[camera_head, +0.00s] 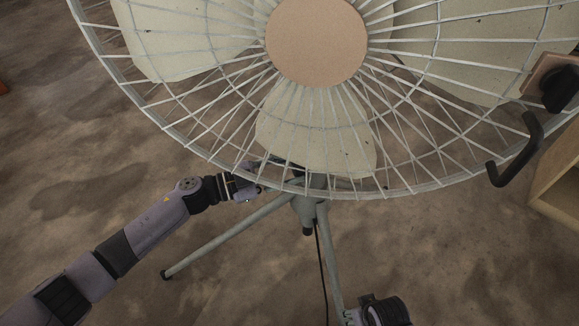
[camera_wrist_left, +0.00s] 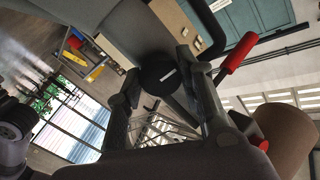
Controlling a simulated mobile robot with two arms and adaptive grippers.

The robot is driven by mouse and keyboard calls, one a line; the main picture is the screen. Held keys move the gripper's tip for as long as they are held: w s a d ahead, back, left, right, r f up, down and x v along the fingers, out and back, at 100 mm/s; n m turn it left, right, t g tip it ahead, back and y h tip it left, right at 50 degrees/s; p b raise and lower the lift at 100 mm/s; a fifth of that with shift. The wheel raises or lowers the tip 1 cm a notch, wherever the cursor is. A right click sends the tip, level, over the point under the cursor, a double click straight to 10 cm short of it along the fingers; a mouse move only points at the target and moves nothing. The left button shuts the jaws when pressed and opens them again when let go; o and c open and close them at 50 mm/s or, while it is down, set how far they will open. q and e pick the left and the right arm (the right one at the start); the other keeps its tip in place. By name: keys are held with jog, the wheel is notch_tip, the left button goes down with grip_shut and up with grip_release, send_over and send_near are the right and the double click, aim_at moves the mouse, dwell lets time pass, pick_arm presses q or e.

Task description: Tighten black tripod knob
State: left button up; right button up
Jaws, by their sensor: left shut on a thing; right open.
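A large fan with a pale wire guard (camera_head: 300,190) stands on a grey-green tripod (camera_head: 308,208), whose legs spread over the floor. My left gripper (camera_head: 262,172) reaches in from the left to the tripod's head, partly behind the lower guard. In the left wrist view, its two fingers (camera_wrist_left: 158,98) are on either side of a round black knob (camera_wrist_left: 160,72) with a small white label, and the gripper is shut on it. In the head view the knob is mostly hidden behind the guard. My right gripper (camera_head: 358,315) is open and low at the bottom edge, by a tripod leg.
A black cable (camera_head: 321,262) hangs from the tripod. A black hook-shaped bar (camera_head: 520,150) and a wooden box (camera_head: 560,180) are at the right. A red-handled item (camera_wrist_left: 237,55) shows in the left wrist view. Brown floor left of the tripod is clear.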

pick_arm(q)
jog(key=shift+m, duration=0.6)
jog(key=o, duration=1.2)
jog(key=shift+c, duration=0.2)
jog(key=v, duration=1.2)
jog(key=shift+a, duration=0.1)
